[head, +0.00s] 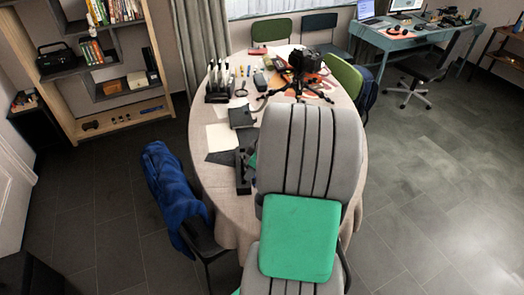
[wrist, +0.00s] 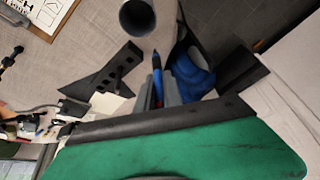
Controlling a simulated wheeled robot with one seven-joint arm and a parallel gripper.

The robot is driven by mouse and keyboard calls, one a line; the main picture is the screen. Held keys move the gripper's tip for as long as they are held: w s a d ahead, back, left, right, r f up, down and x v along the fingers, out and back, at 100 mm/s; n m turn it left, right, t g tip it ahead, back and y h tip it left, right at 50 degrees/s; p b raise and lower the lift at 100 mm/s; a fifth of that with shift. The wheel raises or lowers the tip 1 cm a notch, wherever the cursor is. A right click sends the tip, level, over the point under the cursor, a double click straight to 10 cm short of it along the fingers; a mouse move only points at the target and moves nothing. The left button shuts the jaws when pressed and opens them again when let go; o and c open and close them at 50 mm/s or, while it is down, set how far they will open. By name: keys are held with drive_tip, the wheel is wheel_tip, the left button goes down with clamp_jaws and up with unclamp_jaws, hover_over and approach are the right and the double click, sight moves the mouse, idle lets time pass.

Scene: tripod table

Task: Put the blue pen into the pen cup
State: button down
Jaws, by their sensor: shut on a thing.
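In the wrist view the tips of my gripper (wrist: 157,92) are shut on a slim dark and blue pen (wrist: 156,64). In the head view my gripper, the pen and the cup are not to be made out; a large grey and green shape covers the near part of the table.
A black slotted block (wrist: 120,68) lies left of the pen. A clipboard (wrist: 42,12) is at the upper left. A blue jacket (head: 172,195) hangs on a chair at the table's left. A camera tripod (head: 302,75) and several small items crowd the far half of the table (head: 215,185).

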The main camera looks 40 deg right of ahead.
drive_tip(key=s+d+r, duration=0.2)
drive_tip(key=d, duration=0.1)
wheel_tip(320, 180, down, 12)
drive_tip(key=b, duration=0.8)
drive_tip(key=shift+w+n, duration=0.2)
drive_tip(key=shift+n, duration=0.2)
drive_tip(key=shift+d, duration=0.1)
drive_tip(key=c, duration=1.4)
unclamp_jaws()
drive_tip(key=v, duration=0.7)
drive_tip(key=shift+d+r+b, duration=0.15)
drive_tip(key=shift+r+b, duration=0.15)
drive_tip(key=shift+b, duration=0.15)
drive_tip(key=shift+s, duration=0.1)
